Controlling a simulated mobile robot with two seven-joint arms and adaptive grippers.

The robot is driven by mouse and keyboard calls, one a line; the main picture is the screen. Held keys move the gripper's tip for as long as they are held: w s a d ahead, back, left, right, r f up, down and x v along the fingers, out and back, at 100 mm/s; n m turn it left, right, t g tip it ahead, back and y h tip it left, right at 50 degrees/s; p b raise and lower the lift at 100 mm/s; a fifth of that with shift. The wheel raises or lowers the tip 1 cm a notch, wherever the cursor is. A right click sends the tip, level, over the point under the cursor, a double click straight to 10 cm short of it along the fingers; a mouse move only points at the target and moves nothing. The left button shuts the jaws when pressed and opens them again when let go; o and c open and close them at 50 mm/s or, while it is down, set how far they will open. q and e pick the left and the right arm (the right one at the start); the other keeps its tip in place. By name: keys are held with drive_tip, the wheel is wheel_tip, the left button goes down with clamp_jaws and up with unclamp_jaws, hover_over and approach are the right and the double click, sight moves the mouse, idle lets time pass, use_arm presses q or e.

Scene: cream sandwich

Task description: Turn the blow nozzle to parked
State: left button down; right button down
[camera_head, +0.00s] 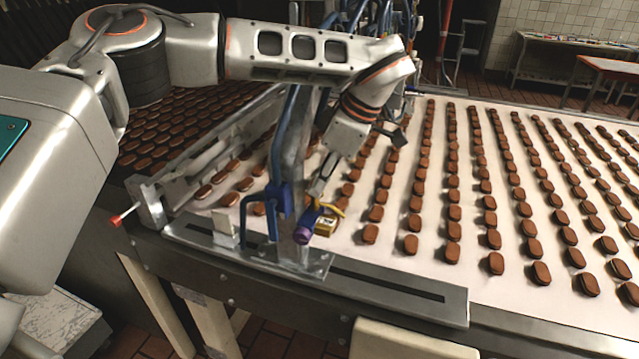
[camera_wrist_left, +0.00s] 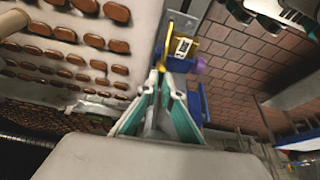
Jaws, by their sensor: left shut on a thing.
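The blow nozzle fitting (camera_head: 326,226) is a small yellow block with a pale label, beside a purple round end (camera_head: 303,234), on a metal post at the belt's near edge. A thin yellow piece (camera_head: 333,208) rises from it. In the left wrist view the yellow block (camera_wrist_left: 183,47) sits just beyond my fingertips, with the purple end (camera_wrist_left: 201,66) to its right. My left gripper (camera_head: 318,190) reaches down from above and is shut on the yellow part of the nozzle; its tips (camera_wrist_left: 160,74) partly hide the contact. My right gripper does not show.
Rows of brown biscuits (camera_head: 454,213) cover the pale belt. A blue bracket (camera_head: 274,203) and the upright metal post (camera_head: 289,150) stand close to the left gripper. A slotted metal plate (camera_head: 400,303) lies along the near edge. A red-tipped rod (camera_head: 117,220) sticks out at the left.

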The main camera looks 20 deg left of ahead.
use_arm(q)
drive_tip(key=shift+w+n+g, duration=0.2)
drive_tip(key=shift+n+g, duration=0.7)
drive_tip(key=shift+n, duration=1.4)
drive_tip(key=c, duration=2.5)
unclamp_jaws()
drive_tip(key=shift+c, duration=0.2)
drive_tip(key=v, duration=1.2)
drive_tip(key=shift+a, duration=0.3)
drive_tip(key=shift+w+r+h, duration=0.1)
drive_tip(key=shift+h, duration=0.2)
